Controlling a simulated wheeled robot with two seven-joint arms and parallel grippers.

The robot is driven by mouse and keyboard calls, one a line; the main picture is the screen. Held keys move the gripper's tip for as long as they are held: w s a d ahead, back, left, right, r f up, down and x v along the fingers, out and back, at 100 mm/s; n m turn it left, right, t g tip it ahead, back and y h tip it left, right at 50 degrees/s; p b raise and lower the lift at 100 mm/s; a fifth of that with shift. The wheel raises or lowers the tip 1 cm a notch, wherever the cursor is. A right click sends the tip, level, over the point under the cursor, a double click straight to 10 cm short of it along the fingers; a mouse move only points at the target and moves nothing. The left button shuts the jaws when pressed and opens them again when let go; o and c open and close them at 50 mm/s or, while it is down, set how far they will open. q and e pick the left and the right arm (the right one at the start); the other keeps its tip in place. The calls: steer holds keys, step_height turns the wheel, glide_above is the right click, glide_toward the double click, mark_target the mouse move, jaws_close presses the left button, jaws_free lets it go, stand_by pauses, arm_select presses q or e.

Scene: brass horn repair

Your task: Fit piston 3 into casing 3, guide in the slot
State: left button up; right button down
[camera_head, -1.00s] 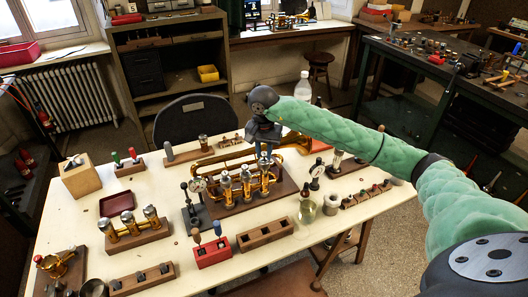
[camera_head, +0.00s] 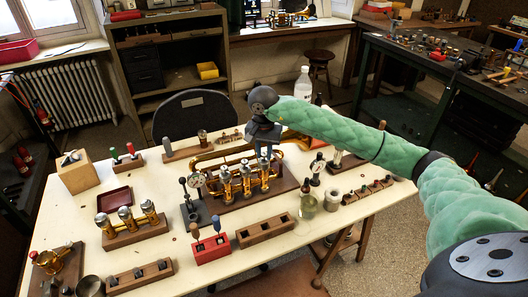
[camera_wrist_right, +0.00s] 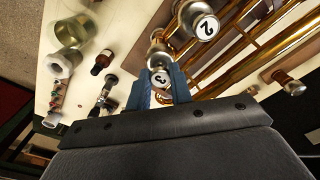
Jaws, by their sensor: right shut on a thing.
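The brass horn (camera_head: 285,152) lies on the bench with its row of silver-topped valves. My right gripper (camera_head: 264,150) points down over the valve at the right end of the row, casing 3 (camera_head: 264,173). In the right wrist view, the gripper (camera_wrist_right: 161,88) is shut on piston 3, whose white cap (camera_wrist_right: 161,79) bears a 3. The guide and the slot are hidden, and I cannot tell how deep the piston sits. My left gripper is out of view.
A dial gauge stand (camera_head: 193,205) is left of the valves. A wooden block with holes (camera_head: 265,232) and a red tool block (camera_head: 211,247) lie in front. A dark bottle (camera_head: 317,167) and a glass jar (camera_head: 308,203) stand to the right.

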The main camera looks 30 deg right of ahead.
steer(key=shift+f+b, duration=0.3)
steer(key=shift+f, duration=0.05)
steer(key=c, duration=1.2)
jaws_free()
steer(key=shift+o, duration=0.2)
steer(key=shift+s+a+r+p, duration=0.1)
steer(key=shift+r+p, duration=0.65)
steer(key=shift+r, duration=3.2)
steer(key=shift+a+f, duration=0.1)
